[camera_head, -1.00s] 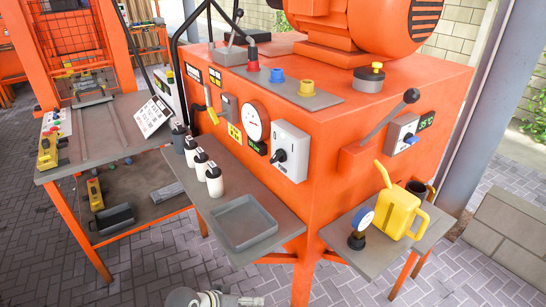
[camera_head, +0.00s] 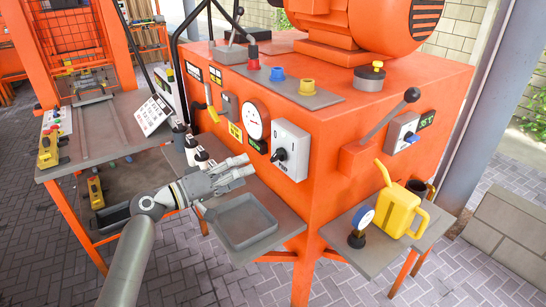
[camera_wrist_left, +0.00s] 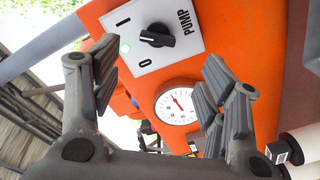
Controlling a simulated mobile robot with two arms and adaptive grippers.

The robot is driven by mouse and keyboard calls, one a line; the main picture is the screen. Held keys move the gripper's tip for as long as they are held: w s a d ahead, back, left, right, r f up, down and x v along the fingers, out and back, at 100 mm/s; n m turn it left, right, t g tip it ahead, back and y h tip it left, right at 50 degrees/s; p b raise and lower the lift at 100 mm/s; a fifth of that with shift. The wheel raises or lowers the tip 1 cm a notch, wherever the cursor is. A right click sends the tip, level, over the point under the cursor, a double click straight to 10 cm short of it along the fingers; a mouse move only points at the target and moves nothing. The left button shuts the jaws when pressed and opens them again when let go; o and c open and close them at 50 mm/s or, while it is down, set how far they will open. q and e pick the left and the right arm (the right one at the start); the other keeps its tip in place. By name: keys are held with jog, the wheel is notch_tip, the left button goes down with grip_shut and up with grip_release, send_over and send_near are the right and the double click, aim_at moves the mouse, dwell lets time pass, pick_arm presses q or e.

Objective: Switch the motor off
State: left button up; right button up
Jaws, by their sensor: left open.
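The large orange motor (camera_head: 365,25) sits on top of the orange machine. A pale switch box (camera_head: 291,150) with a black rotary knob (camera_head: 279,155) is on the machine's front face. In the left wrist view the same plate (camera_wrist_left: 185,25) reads PUMP, with I and O marks around its knob (camera_wrist_left: 157,36). My right gripper is not in view.
White bottles (camera_head: 201,160) and a grey tray (camera_head: 245,222) are on the shelf below my left gripper. A round gauge (camera_head: 256,122) and a lever (camera_head: 390,120) project from the machine. A yellow can (camera_head: 402,210) stands on the right shelf.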

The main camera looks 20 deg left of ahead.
aim_at(273, 157)
pick_arm(q)
jog(key=p+x, duration=0.1)
jog(key=x, duration=0.5)
jog(key=p+x, duration=0.1)
jog(key=x, duration=0.2)
jog(key=shift+w+r+p, duration=0.1)
jog(key=shift+r+p, duration=0.2)
jog(key=shift+r, duration=0.05)
jog(key=shift+x, duration=0.85)
jog(key=shift+f, duration=0.1)
jog(key=c, duration=1)
